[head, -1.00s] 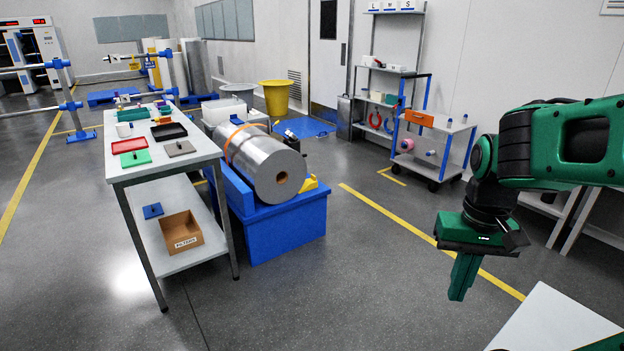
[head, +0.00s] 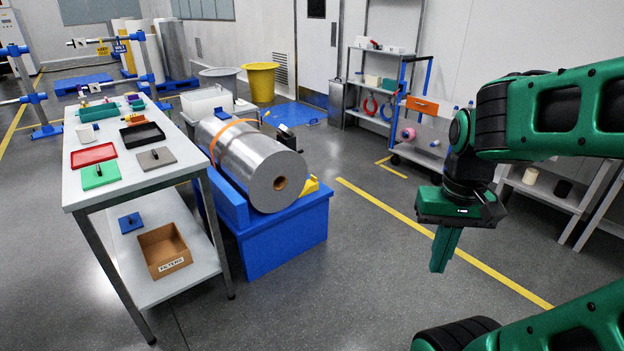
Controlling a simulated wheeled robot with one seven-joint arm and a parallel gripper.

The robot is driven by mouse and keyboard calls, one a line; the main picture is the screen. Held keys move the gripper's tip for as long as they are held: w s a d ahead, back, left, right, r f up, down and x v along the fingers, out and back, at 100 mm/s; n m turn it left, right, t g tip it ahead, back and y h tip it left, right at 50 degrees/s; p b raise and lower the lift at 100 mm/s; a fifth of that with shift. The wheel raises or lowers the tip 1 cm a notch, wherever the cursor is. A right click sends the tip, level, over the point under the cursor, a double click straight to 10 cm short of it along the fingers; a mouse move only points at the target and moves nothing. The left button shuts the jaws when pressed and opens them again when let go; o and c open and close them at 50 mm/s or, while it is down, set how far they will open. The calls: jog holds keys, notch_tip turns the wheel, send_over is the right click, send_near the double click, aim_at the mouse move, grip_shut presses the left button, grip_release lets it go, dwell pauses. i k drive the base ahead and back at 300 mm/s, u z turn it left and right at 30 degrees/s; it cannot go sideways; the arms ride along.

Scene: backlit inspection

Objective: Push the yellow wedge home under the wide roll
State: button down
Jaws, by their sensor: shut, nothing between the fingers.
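The wide roll (head: 238,160) is a big silver cylinder with a brown core and an orange band. It lies in a blue cradle on a blue stand (head: 285,243). The yellow wedge (head: 312,185) shows at the roll's right side, on the stand top near its right edge; part of it is hidden behind the roll, and I cannot tell whether it touches the roll. My gripper (head: 439,268) points down, shut and empty, in the air to the right of the stand, well apart from the wedge.
A grey bench (head: 75,185) with trays stands left of the stand, with a filters box (head: 164,250) on its lower shelf. A wheeled shelf cart (head: 425,150) stands at the back right. The floor between the stand and my gripper is clear, crossed by a yellow line (head: 400,218).

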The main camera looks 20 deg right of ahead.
aim_at(311, 185)
jog(key=i, duration=2.05)
jog(key=z, duration=1.9)
jog(key=i, duration=1.65)
jog(key=u, duration=1.8)
